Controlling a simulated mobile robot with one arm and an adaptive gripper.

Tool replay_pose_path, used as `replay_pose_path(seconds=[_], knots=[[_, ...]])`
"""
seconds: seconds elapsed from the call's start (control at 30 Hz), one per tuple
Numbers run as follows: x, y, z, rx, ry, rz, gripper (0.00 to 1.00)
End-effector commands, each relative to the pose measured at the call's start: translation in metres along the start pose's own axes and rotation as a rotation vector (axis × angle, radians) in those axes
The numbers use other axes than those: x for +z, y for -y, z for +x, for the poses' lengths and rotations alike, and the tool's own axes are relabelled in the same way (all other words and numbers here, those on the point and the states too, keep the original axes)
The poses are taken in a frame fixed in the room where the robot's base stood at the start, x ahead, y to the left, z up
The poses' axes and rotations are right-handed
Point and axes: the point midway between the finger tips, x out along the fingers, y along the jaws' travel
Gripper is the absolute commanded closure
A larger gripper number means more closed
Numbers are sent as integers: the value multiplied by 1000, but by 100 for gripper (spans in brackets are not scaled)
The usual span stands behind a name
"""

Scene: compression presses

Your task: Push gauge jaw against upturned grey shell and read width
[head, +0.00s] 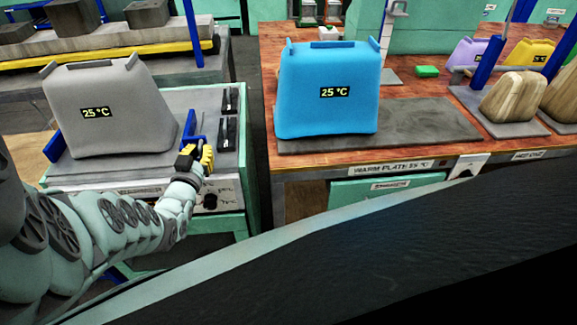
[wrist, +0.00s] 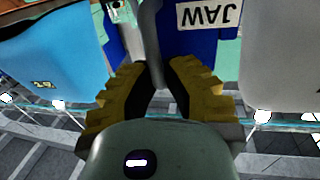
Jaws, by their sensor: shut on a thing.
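The grey shell (head: 105,115), marked 25 °C, stands upturned on the gauge at the left; its side also shows in the wrist view (wrist: 284,55). A blue jaw (head: 190,127) stands to the right of the shell, and its JAW label (wrist: 208,14) reads upside down in the wrist view. A narrow gap seems to lie between jaw and shell. Another blue piece (head: 54,146) is at the shell's left. My gripper (head: 199,153) is beside the jaw, its yellow fingers (wrist: 160,78) closed on a grey handle (wrist: 150,40) in front of it. I see no legible width reading.
A blue shell (head: 325,95) stands on the dark warm plate (head: 430,118) on the wooden bench to the right. Black tools (head: 228,133) lie on the gauge bench just right of the jaw. A gap separates the two benches.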

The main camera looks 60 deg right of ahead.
Motion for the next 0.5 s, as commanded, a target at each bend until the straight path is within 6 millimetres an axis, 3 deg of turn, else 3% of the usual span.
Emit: replay_pose_path(seconds=[0.27,0.5], knots=[[1,2,0,4,1,1,100],[4,34,-6,1,5,6,100]])
